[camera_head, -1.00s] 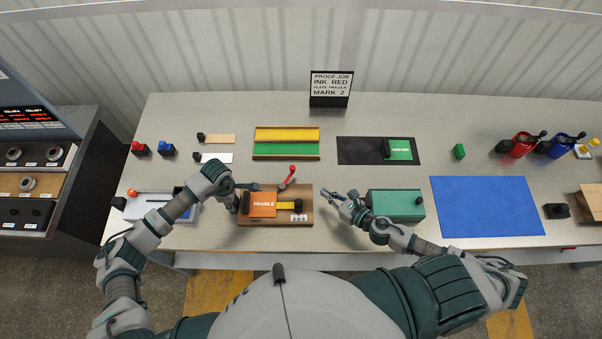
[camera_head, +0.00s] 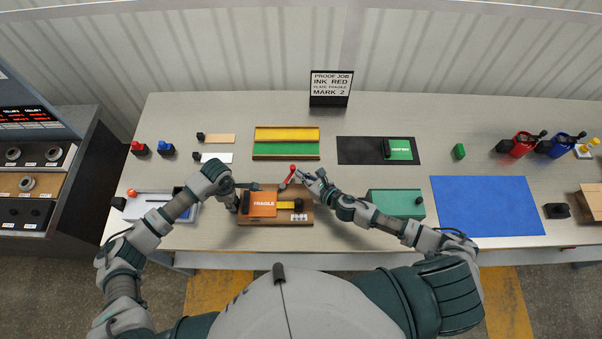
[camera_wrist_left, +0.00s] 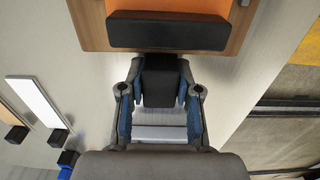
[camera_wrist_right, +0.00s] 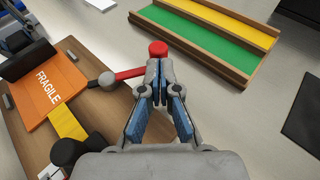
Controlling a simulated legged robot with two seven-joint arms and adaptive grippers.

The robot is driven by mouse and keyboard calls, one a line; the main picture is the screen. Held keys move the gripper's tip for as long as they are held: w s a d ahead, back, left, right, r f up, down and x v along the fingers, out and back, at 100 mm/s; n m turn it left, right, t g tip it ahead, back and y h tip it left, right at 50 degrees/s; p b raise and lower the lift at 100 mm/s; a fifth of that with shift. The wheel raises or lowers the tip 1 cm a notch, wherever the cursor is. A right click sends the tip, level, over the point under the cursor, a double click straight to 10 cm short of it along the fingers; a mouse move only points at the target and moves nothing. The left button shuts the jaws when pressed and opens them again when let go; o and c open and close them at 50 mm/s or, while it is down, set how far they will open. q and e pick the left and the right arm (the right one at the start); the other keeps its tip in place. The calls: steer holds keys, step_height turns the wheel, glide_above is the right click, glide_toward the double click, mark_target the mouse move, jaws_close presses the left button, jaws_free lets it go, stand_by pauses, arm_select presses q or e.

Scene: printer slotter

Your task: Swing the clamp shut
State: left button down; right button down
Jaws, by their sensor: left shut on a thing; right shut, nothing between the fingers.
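The clamp is a red lever with a red knob (camera_head: 292,168) on a grey pivot at the back edge of a wooden base (camera_head: 268,221). In the right wrist view the red lever (camera_wrist_right: 130,73) points away from the orange FRAGILE plate (camera_wrist_right: 52,88). My right gripper (camera_head: 307,178) is shut and empty, its fingertips beside the red knob; whether they touch it I cannot tell. The orange plate (camera_head: 262,198) lies on the base. My left gripper (camera_wrist_left: 160,88) is shut on a black block (camera_wrist_left: 158,75) at the base's left side.
A green and yellow tray (camera_head: 286,154) lies behind the clamp. A green box (camera_head: 396,203) stands to the right of the base, under my right forearm. A sign (camera_head: 330,88) stands at the back. Bare table lies between base and tray.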

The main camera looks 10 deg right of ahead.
steer(key=shift+w+a, duration=0.15)
steer(key=shift+w, duration=0.05)
steer(key=shift+w+a, duration=0.2)
steer(key=shift+w, duration=0.6)
steer(key=shift+s, duration=0.15)
steer(key=shift+s+d, duration=0.25)
steer(key=shift+s, duration=0.55)
steer(key=s+d, duration=0.3)
steer(key=shift+s+f, duration=0.1)
steer(key=v, duration=0.5)
steer(key=d+v, duration=0.1)
steer(key=v, duration=0.2)
steer(key=shift+w+d, duration=0.15)
steer(key=shift+w, duration=0.2)
steer(key=shift+s+d+r, duration=0.3)
steer(key=shift+d+r, duration=0.05)
